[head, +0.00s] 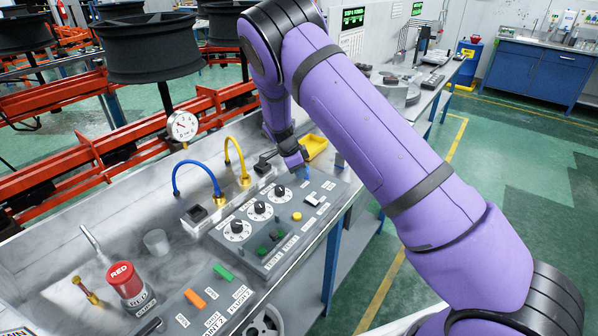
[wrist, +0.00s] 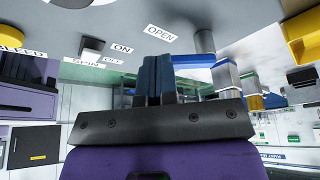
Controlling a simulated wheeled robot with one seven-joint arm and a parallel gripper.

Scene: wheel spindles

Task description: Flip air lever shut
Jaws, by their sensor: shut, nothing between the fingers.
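The air lever (wrist: 192,61) shows in the wrist view as a bright blue handle by the white OPEN label, just right of my fingertips. In the head view a small blue piece (head: 306,173) shows at the panel's far end, beside my fingers; I cannot tell lever from fingertip there. My gripper (wrist: 155,76) is shut and empty, its dark blue fingers together close to the panel. It also shows in the head view (head: 300,168), pointing down at the panel. I cannot tell whether the fingers touch the lever.
The grey control panel (head: 283,250) carries dials, buttons and a white rocker switch (head: 313,200). A yellow tray (head: 315,146) stands just beyond my gripper. Blue and yellow hoses (head: 236,151) arch left of it. A red can (head: 126,283) and clear cup stand at the near left.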

